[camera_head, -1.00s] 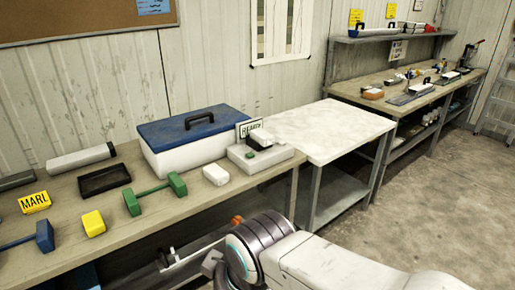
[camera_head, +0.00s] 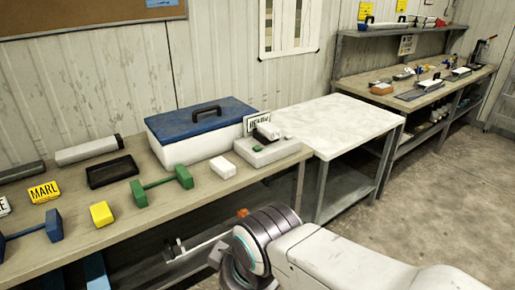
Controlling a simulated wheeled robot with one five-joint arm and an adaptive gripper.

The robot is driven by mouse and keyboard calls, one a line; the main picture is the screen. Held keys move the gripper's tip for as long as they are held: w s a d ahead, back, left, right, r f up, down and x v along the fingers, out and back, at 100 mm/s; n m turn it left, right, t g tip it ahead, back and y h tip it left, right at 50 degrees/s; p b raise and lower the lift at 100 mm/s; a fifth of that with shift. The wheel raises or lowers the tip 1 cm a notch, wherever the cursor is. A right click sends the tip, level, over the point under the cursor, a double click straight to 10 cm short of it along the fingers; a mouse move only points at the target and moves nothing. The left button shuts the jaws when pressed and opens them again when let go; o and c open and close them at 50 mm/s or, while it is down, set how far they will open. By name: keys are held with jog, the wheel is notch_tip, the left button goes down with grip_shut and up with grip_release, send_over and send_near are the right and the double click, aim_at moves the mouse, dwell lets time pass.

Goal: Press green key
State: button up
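A green bar with a block at each end (camera_head: 162,184) lies on the left workbench, in front of the blue-lidded box. A pale grey device (camera_head: 268,150) with a dark and white part on top stands at the bench's right end, beside a small sign (camera_head: 256,122). My white arm crosses the lower right. My gripper is not in view.
The bench (camera_head: 66,262) also holds a blue-lidded box (camera_head: 195,150), black tray (camera_head: 112,171), grey cylinder (camera_head: 88,149), yellow block (camera_head: 102,214), white block (camera_head: 223,167), blue bar (camera_head: 52,226) and MARL sign (camera_head: 44,191). A white-topped table (camera_head: 335,122) adjoins it. Floor at right is clear.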

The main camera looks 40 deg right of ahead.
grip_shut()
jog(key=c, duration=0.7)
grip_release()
